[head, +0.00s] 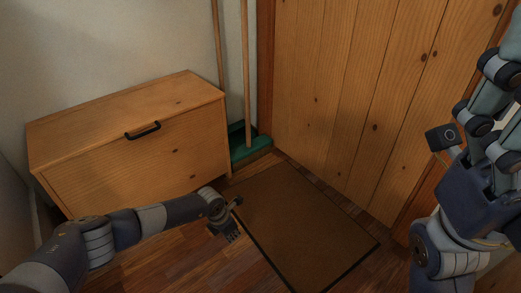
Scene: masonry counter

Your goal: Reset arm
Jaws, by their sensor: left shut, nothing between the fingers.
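My left arm reaches in from the lower left. My left gripper (231,235) is shut and empty, above the near left edge of the brown mat. It points down toward the floor and holds nothing. My right arm (470,200) is folded upright at the right edge, with its links running out of the picture. I cannot make out the fingers of my right gripper.
A wooden chest (160,155) with a black handle (143,131) stands against the wall at left. Beside it, a long-handled green tool (246,149) leans in the corner. A plank door (350,90) rises behind the brown mat (300,220), which is clear.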

